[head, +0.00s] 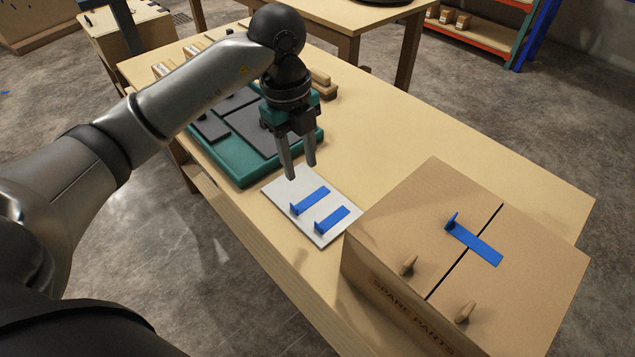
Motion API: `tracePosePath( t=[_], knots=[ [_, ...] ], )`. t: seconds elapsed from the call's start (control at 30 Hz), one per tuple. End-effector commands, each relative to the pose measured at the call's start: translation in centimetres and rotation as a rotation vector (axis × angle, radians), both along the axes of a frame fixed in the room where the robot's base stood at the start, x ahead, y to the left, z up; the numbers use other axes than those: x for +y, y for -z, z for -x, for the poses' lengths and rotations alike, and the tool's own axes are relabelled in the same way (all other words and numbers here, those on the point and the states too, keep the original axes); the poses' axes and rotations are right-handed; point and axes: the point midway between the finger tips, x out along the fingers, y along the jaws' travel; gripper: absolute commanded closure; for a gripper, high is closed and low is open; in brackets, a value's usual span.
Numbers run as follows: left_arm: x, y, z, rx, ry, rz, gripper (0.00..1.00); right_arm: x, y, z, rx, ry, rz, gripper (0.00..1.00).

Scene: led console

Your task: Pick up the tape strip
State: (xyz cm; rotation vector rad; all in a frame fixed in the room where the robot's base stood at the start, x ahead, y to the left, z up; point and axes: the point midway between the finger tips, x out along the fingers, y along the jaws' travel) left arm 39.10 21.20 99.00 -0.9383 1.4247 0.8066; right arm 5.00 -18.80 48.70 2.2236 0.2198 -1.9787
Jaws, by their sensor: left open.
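Two blue tape strips lie on a white sheet (285,188) on the wooden table. The farther strip (313,200) and the nearer strip (333,219) each have one end bent up. A third blue tape strip (478,245) lies across the lid seam of the cardboard-coloured box (400,215), with its far left end bent up. My left gripper (302,172) points down, open and empty, above the far part of the white sheet, apart from the strips. My right gripper is not in view.
The box, marked "SPARE PARTS", has two wooden knobs (408,265) on its lid. A green tray (245,172) with dark grey panels sits left of the sheet, partly behind my arm. Small wooden blocks (322,85) lie behind. The table's far right is clear.

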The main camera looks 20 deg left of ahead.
Motion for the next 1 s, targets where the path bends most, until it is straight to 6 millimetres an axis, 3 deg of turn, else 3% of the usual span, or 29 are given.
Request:
tracePosePath(
  t=[0.07,0.17,0.47,0.6,1.0],
  knots=[
    [1.5,-0.2,-1.2,0.013,-0.041,-0.059,0.57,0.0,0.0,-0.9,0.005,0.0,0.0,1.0],
    [2.3,0.1,-1.8,0.023,-0.062,-0.088,0.57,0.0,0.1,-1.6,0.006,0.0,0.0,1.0],
    [2.3,5.8,-1.0,0.023,-0.064,-0.089,0.57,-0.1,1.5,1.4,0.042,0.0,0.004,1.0],
    [2.3,8.3,-1.1,0.021,-0.063,-0.087,0.57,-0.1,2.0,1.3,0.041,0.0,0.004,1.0],
    [2.6,11.2,-1.1,0.019,-0.062,-0.087,0.57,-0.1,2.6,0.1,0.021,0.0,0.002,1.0]
  ],
)
